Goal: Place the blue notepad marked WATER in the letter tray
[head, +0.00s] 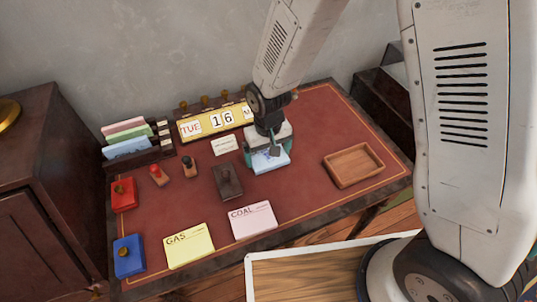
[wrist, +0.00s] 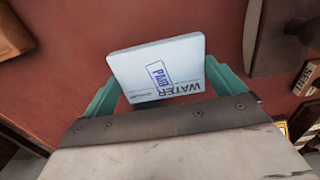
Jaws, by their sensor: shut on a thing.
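The light-blue notepad marked WATER (wrist: 158,68) carries a blue PAID stamp. In the wrist view it sits between the two teal fingers of my gripper (wrist: 165,85), which is shut on it. In the head view the notepad (head: 270,160) shows below my gripper (head: 268,150), over the middle right of the red desk top. I cannot tell how high it is above the desk. The wooden letter tray (head: 353,165) lies on the right of the desk, looks empty, and is apart from the notepad, to its right.
A yellow GAS pad (head: 189,246) and a pink COAL pad (head: 252,221) lie at the front. A dark stamp block (head: 228,182) is left of my gripper. A calendar (head: 215,121) stands behind. The desk between notepad and tray is clear.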

